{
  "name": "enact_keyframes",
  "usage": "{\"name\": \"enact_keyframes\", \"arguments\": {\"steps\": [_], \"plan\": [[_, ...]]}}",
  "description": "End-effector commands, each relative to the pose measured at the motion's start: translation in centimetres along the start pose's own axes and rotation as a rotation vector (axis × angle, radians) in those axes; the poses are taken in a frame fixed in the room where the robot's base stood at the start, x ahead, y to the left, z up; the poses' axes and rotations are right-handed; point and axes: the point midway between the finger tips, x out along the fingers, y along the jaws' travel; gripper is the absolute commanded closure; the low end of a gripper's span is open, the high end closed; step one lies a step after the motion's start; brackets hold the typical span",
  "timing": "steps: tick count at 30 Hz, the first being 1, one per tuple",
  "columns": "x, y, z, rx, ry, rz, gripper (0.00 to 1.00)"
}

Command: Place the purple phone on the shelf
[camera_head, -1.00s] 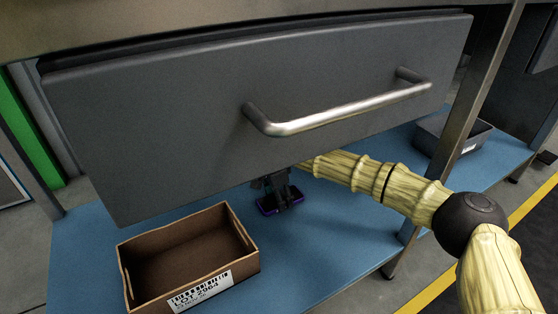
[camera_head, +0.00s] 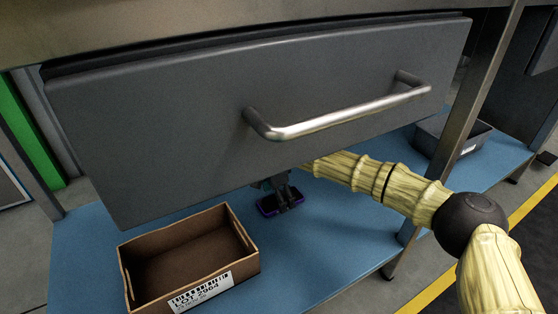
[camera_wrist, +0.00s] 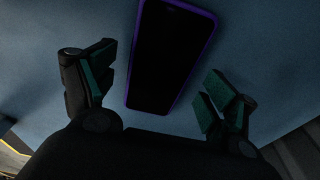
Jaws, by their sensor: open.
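The purple phone (camera_head: 268,209) lies on the blue shelf (camera_head: 330,250), under the grey drawer. In the wrist view the phone (camera_wrist: 168,58) shows a dark face with a purple rim, lying flat on the blue surface. My gripper (camera_head: 279,190) is just over the phone, partly hidden by the drawer. In the wrist view my gripper (camera_wrist: 155,92) is open, with one finger on each side of the phone's near end. Clear gaps show between the fingers and the phone, and nothing is held.
A brown open carton (camera_head: 186,262) with a lot label stands left of the phone. The grey drawer (camera_head: 250,120) with its metal handle (camera_head: 340,112) hangs above my gripper. A dark bin (camera_head: 455,137) stands at the right.

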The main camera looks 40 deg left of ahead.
Motion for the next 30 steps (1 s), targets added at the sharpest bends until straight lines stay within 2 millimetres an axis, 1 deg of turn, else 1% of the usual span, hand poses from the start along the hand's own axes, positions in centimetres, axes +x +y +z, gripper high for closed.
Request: {"name": "enact_keyframes", "arguments": {"steps": [1, 5, 9, 12, 15, 26, 30], "plan": [[-0.8, 0.0, 0.0, 0.000, 0.000, -0.001, 0.14], [-2.6, 0.0, -0.1, 0.000, -0.001, -0.001, 0.14], [-4.7, 0.0, 0.0, 0.000, -0.002, -0.001, 0.14], [-6.0, 0.0, 0.0, 0.000, -0.002, -0.001, 0.14], [-6.8, 0.0, 0.0, 0.000, -0.002, 0.000, 0.14], [-7.0, 0.0, 0.0, -0.001, -0.001, 0.000, 0.14], [-7.5, 0.4, 0.1, -0.029, -0.012, -0.001, 0.14]]}}
